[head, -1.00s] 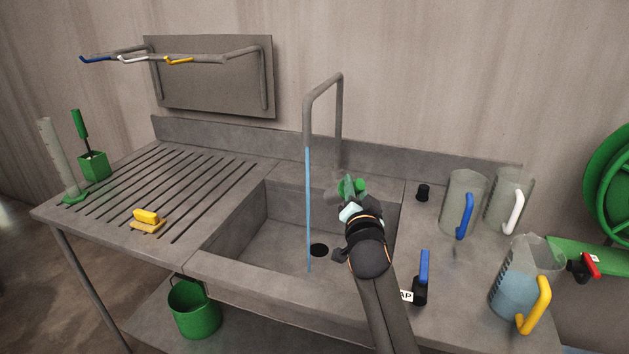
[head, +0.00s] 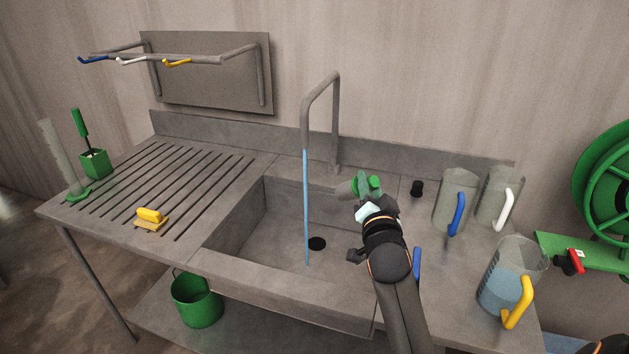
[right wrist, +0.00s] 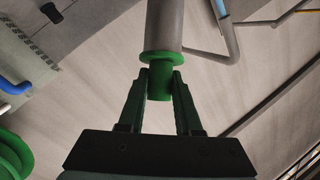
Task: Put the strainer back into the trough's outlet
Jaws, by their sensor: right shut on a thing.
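The strainer (head: 345,190) is a grey cylinder with a green collar and knob. My right gripper (head: 368,186) is shut on its green knob, above the back right of the trough. The grey body points left in the head view, tilted well over. In the right wrist view the strainer (right wrist: 165,25) extends from between the fingertips (right wrist: 160,85). The trough (head: 270,262) is a grey basin. Its outlet (head: 317,243) is a dark round hole in the floor, uncovered and apart from the strainer. My left gripper is out of view.
A tap (head: 306,110) runs a thin blue stream into the trough, left of my gripper. Several jugs, including a yellow-handled one (head: 507,280), stand right. A black plug-like piece (head: 417,188) stands behind. A blue lever (head: 417,264) is partly hidden by my arm.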

